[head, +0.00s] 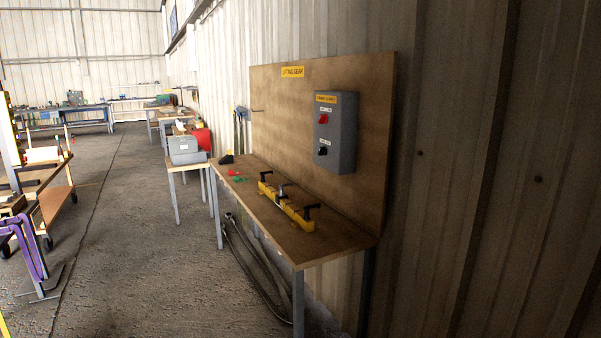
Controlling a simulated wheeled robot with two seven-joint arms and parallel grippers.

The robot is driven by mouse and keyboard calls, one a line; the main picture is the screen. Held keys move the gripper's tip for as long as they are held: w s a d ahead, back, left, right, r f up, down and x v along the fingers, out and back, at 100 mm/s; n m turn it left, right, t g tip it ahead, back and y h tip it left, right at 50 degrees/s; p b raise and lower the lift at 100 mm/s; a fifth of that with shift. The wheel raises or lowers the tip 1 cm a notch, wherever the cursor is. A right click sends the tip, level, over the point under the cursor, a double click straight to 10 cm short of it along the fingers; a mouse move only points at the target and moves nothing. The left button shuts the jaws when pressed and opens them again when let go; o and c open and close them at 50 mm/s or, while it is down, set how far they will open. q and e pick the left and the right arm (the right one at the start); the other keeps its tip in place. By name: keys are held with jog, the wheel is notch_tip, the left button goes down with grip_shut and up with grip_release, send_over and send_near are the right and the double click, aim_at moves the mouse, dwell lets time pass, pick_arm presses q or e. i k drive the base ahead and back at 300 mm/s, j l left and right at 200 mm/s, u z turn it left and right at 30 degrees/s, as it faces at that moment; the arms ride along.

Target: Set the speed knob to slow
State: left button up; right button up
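A grey control box (343,135) with a yellow label is mounted on an upright wooden board (280,95) above a workbench. On its front are a red knob (323,118) and, lower down, a black knob (322,151), each under a small label. The labels are too small to read, so I cannot tell for certain which is the speed knob or where it points. Neither of my grippers is in view.
The wooden bench (290,240) holds a yellow bar with black handles (285,204) and small red and green items (237,177). A small table with a grey box (185,150) stands beyond. Open floor (150,250) lies left of the bench; a cart (45,190) stands far left.

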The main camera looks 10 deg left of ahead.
aim_at(322, 150)
jog(key=i+l+u, duration=0.1)
jog(key=i+u, duration=0.15)
jog(key=i, duration=0.15)
jog(key=i+j, duration=0.35)
jog(key=i+j+z, duration=0.1)
jog(key=i+j, duration=0.2)
jog(key=j, duration=0.2)
jog(key=i+j, duration=0.3)
jog(key=i+j+z, duration=0.1)
jog(key=i+j, duration=0.25)
jog(key=j, duration=0.2)
jog(key=i+j, duration=0.3)
jog(key=j, duration=0.15)
jog(key=i+j+z, duration=0.1)
jog(key=i+j, duration=0.2)
jog(key=j, duration=0.2)
